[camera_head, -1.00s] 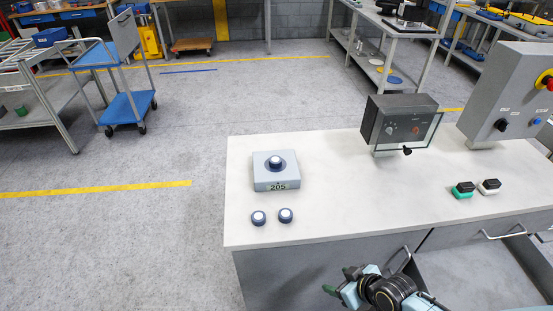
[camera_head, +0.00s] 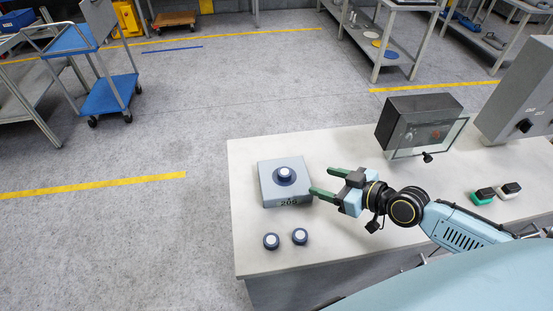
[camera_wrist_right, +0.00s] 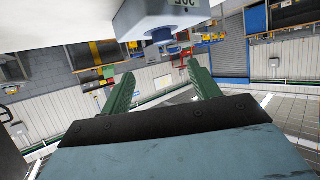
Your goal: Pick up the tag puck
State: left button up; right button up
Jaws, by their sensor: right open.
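A round dark-blue puck with a white top (camera_head: 285,174) sits on a grey box labelled 205 (camera_head: 268,196) at the left of the table. Two similar pucks, one at left (camera_head: 271,241) and one at right (camera_head: 300,236), lie on the tabletop in front of the box. I cannot tell which is the tag puck. My right gripper (camera_head: 323,182) is open with green fingers pointing left, close to the box's right side. Its fingers also show in the right wrist view (camera_wrist_right: 159,70), empty, below the box (camera_wrist_right: 150,15). My left gripper is out of view.
A dark box with a clear door (camera_head: 418,125) and a grey control panel (camera_head: 515,95) stand at the table's back right. A green-based block (camera_head: 483,197) and a white-based block (camera_head: 509,190) lie at right. The tabletop's front left (camera_head: 255,262) is clear.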

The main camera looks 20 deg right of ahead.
send_near(284, 171)
jog(key=w, duration=0.1)
jog(key=w+f, duration=0.1)
jog(key=shift+w+a, duration=0.25)
jog(key=shift+w, duration=0.05)
jog(key=shift+w+a+f, duration=0.1)
jog(key=shift+w, duration=0.15)
jog(key=shift+w+a+f, duration=0.2)
jog(key=shift+w+a, duration=0.1)
jog(key=shift+a, duration=0.05)
jog(key=x, duration=0.3)
jog(key=shift+w+a+f+p, duration=0.2)
jog(key=shift+a+p, duration=0.1)
jog(key=shift+p, duration=0.05)
jog(key=shift+w+a+f, duration=0.1)
jog(key=shift+w, duration=0.1)
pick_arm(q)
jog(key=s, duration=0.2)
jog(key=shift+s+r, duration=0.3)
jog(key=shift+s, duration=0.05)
pick_arm(e)
jog(key=c, duration=1.1)
